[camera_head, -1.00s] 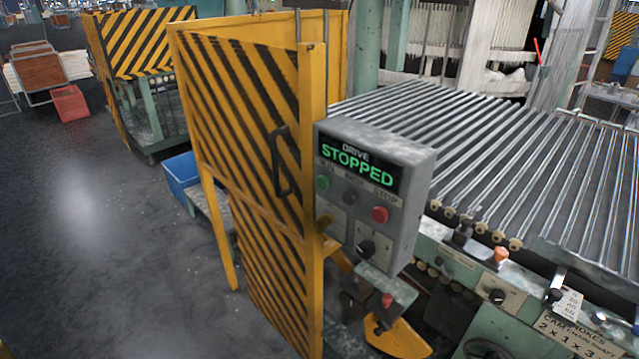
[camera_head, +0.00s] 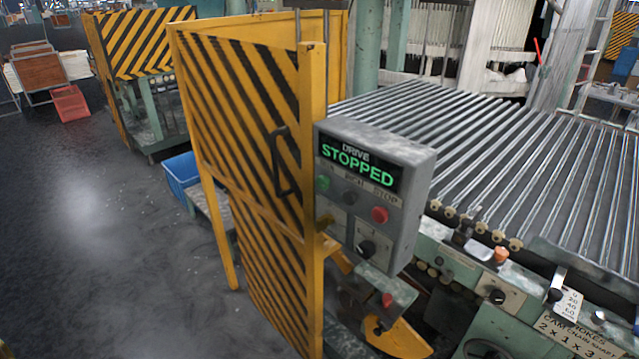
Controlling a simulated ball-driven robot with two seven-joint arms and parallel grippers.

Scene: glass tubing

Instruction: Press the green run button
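The green run button (camera_head: 323,183) is on the left of the front face of a grey control box (camera_head: 408,215). A dark button (camera_head: 350,198) sits in the middle and a red stop button (camera_head: 380,215) on the right. A black knob (camera_head: 366,248) is lower on the box. Neither of my grippers is in view, and nothing covers the green button.
A yellow-and-black striped guard door (camera_head: 250,110) with a dark handle stands just left of the box. A machine bed of metal rods (camera_head: 500,150) spreads to the right. A blue crate (camera_head: 181,172) is behind the door. Open floor (camera_head: 100,260) lies at left.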

